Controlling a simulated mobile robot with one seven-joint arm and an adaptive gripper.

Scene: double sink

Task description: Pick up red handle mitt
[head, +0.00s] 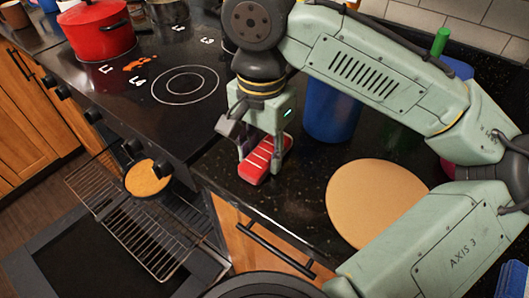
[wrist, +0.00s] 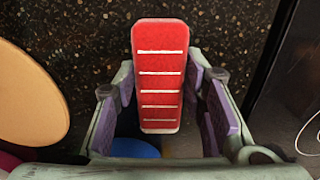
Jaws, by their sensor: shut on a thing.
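The red handle mitt (head: 262,163) is a red block-like piece with white stripes across it. It is at the black counter beside the stove, and it also shows upright in the middle of the wrist view (wrist: 160,65). My gripper (head: 258,160) points down at it, with one finger on each side. In the wrist view my gripper (wrist: 164,105) has its purple pads on both sides of the mitt's lower half, shut on it. I cannot tell whether the mitt touches the counter.
A round tan board (head: 375,203) lies on the counter to the right. A blue container (head: 332,108) stands behind the gripper. A red pot (head: 97,30) is on the stove. The oven rack (head: 150,225) sticks out below, with a pan (head: 148,178) on it.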

